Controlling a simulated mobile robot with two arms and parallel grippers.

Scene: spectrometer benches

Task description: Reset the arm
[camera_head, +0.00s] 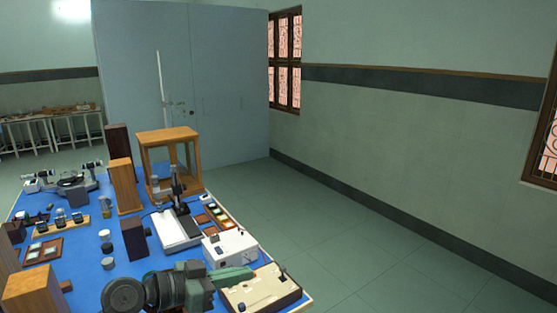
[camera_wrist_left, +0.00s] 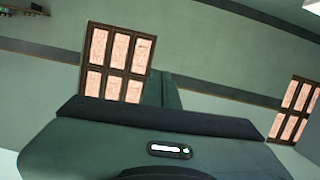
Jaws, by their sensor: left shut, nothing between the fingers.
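My left gripper (camera_head: 247,272) reaches over the near end of the blue-topped bench in the head view, with its fingers together and empty. The fingers overlap the picture of a beige-topped wooden box (camera_head: 262,291); I cannot tell whether they touch it. In the left wrist view the closed fingers (camera_wrist_left: 166,88) rise past the dark gripper body, against the wall and a barred window. My right gripper does not show.
The bench (camera_head: 85,268) is crowded. A white instrument box (camera_head: 230,248), a microscope-like stand (camera_head: 178,205), a wood-framed glass case (camera_head: 168,160) and a spectrometer (camera_head: 70,181) stand on it. Open floor (camera_head: 340,240) lies to the right, up to the wall.

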